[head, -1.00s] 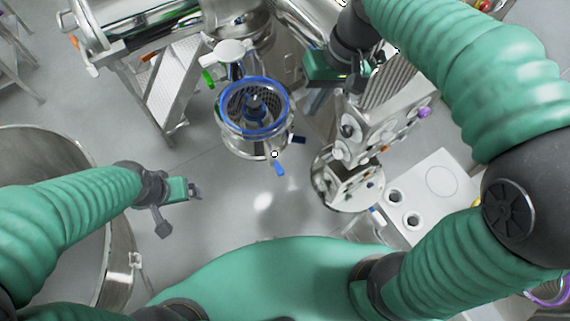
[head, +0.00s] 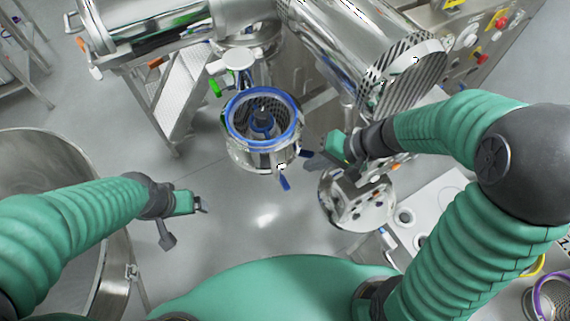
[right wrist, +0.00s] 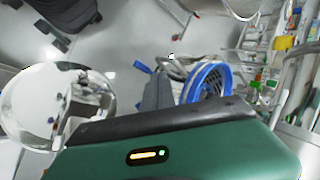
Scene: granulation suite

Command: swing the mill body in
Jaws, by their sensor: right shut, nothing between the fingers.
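The mill body (head: 252,150) is a round polished steel housing with a blue ring on its open top and a perforated screen and blue hub inside. Blue handles (head: 285,184) stick out at its front and right. My right gripper (head: 313,161) is shut and empty, close to the right side of the mill body near a blue handle; I cannot tell whether it touches. In the right wrist view the blue-ringed mill body (right wrist: 208,83) lies just beyond the grey fingers (right wrist: 157,92). My left gripper (head: 201,205) hangs left of the mill body, away from it; its jaws are too small to read.
A white-capped post (head: 238,55) and green handle (head: 215,88) stand behind the mill body. A slanted steel cylinder (head: 345,45) is at upper right. A steel machine head (head: 345,205) stands below my right gripper. A large steel drum (head: 118,285) is at left.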

